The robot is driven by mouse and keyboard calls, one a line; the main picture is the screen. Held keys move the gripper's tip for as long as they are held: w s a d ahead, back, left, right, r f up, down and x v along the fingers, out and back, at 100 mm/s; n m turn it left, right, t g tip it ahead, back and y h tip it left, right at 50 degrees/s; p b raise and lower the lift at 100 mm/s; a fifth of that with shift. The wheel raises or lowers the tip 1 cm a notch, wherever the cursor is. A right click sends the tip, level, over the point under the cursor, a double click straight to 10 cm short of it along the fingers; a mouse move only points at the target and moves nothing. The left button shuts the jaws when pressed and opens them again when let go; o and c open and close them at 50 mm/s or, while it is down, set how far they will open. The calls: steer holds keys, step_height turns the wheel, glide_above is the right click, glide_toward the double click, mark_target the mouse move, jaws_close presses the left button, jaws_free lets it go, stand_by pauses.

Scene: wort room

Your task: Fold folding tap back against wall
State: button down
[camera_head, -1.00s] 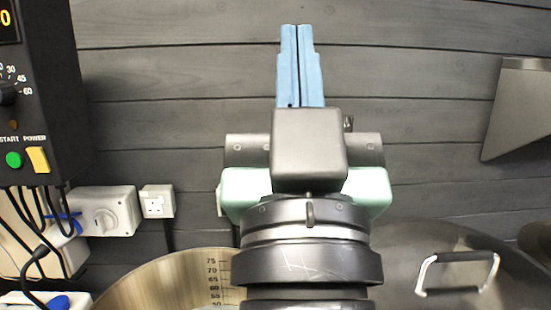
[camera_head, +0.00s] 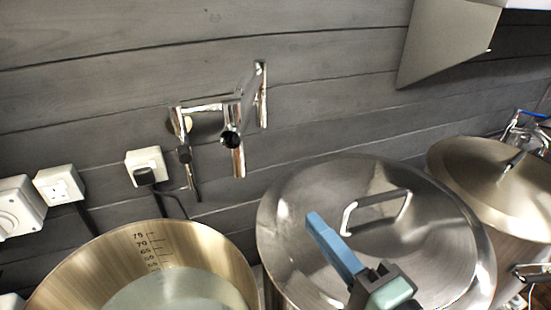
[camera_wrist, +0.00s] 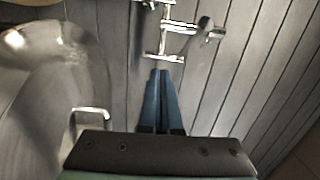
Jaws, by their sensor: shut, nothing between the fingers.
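The folding tap (camera_head: 230,107) is a chrome jointed pipe on the grey plank wall, above and between two large pots in the head view. Its pipes stand out from the wall, with a spout hanging down. It also shows in the wrist view (camera_wrist: 180,28), beyond the fingertips. My gripper (camera_head: 316,222) has blue fingers, shut and empty, in front of the lidded pot in the head view, below and right of the tap. In the wrist view the shut fingers (camera_wrist: 160,75) point toward the tap, apart from it as far as I can tell.
An open pot (camera_head: 80,272) with volume marks and liquid stands at lower left. A lidded pot (camera_head: 290,205) with a handle is at centre right, with another lidded pot (camera_head: 500,185) farther right. Sockets (camera_head: 60,185) are on the wall at left. A metal hood (camera_head: 445,40) juts out at upper right.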

steer(key=a+p+x, duration=0.1)
steer(key=p+x, duration=0.1)
steer(key=x, duration=0.4)
steer(key=s+a+p+x, duration=0.1)
steer(key=p+x, duration=0.2)
steer(key=x, duration=0.3)
steer(key=shift+a+p, duration=0.3)
steer(key=shift+a, duration=0.1)
steer(key=shift+w+a+f, duration=0.1)
steer(key=shift+f, duration=0.05)
